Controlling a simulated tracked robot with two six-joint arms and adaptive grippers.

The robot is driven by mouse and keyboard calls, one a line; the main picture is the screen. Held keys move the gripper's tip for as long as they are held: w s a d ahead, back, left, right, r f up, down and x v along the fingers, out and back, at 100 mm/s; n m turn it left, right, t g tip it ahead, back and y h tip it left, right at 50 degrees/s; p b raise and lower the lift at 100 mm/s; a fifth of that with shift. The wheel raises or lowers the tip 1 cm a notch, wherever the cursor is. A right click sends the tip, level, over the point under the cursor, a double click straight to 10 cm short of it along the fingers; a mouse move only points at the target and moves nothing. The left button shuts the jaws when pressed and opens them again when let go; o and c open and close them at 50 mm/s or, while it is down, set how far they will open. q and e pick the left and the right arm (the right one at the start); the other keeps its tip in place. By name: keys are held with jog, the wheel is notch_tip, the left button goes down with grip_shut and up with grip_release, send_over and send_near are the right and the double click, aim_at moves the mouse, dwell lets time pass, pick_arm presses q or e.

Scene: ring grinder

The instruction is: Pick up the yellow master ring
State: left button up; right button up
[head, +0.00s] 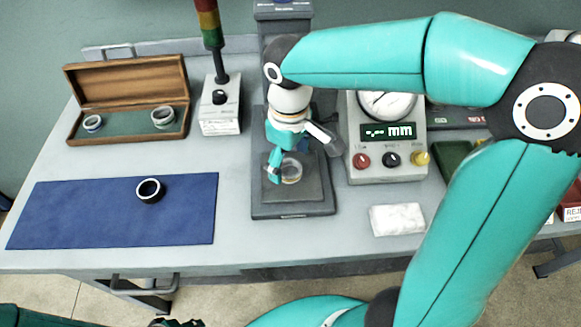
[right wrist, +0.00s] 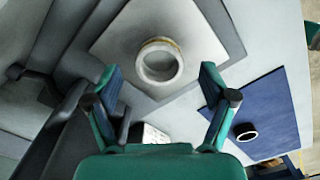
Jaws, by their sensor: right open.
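The master ring (right wrist: 160,62), pale metal with a yellow band, lies flat on the grey plate of the gauge stand (right wrist: 112,45) in the right wrist view. It also shows in the head view (head: 292,171), partly hidden by my right gripper (head: 283,165). My right gripper (right wrist: 159,74) is open. In the right wrist view its two fingers stand apart on either side of the ring, with visible gaps. I cannot tell how high the fingertips are above the plate. My left gripper is not clearly in view.
A dark ring (head: 150,190) lies on the blue mat (head: 80,215). An open wooden case (head: 127,80) holds two rings at the back left. A signal tower (head: 220,105) and a gauge box with display (head: 388,165) flank the stand. A white cloth (head: 397,219) lies at front right.

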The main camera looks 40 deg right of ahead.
jog(key=shift+f, duration=0.95)
jog(key=shift+c, duration=0.3)
jog(key=c, duration=1.4)
jog(key=shift+o, duration=0.2)
jog(key=shift+r, duration=0.1)
jog(key=shift+r, duration=0.15)
